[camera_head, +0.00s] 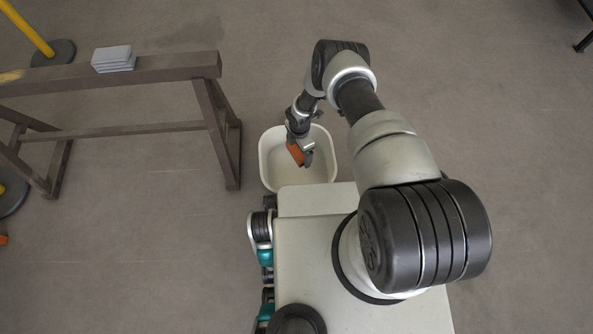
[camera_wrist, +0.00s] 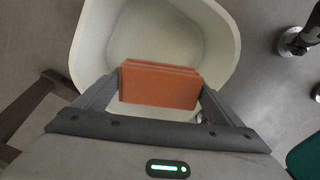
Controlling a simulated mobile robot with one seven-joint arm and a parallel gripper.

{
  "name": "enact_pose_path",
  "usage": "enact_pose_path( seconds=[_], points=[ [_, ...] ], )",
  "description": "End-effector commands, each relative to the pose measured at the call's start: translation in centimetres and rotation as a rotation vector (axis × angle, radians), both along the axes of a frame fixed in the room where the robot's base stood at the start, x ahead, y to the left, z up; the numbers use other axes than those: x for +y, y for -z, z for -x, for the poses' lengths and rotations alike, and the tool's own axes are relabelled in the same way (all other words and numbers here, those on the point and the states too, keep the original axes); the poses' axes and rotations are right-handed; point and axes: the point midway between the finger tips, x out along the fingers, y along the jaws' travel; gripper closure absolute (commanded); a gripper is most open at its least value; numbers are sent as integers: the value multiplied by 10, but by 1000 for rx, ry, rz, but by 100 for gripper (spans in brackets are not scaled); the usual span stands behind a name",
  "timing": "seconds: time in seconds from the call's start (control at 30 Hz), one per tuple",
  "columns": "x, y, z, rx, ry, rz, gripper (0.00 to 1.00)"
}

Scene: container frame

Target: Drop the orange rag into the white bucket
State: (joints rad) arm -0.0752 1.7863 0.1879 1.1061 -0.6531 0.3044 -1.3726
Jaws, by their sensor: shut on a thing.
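The orange rag (camera_wrist: 160,86) is a folded, layered block held between the two fingers of my gripper (camera_wrist: 152,92) in the wrist view. In the head view the rag (camera_head: 296,153) shows as a small orange patch at my gripper (camera_head: 303,156). The white bucket (camera_head: 271,171) stands on the floor in front of my base. My gripper and the rag are over the bucket's opening. In the wrist view the bucket's rim (camera_wrist: 228,45) surrounds the area behind the rag. How high the rag is above the bucket floor is hard to tell.
A brown trestle (camera_head: 150,70) with a small stack of grey pieces (camera_head: 113,58) stands left of the bucket. A yellow post (camera_head: 28,28) on a dark base is at the top left. The floor right of my arm is clear.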

Motion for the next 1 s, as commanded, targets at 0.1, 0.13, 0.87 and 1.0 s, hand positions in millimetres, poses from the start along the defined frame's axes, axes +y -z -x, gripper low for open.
enact_pose_path(
  seconds=[0.1, 0.13, 0.87, 1.0],
  points=[
    [0, 15, 0, 0, 1, 0, 32],
    [0, 16, 0, 0, 1, 0, 32],
    [0, 7, -1, 0, 0, 0, 0],
    [0, -20, -1, 0, -2, 1, 0]
  ],
)
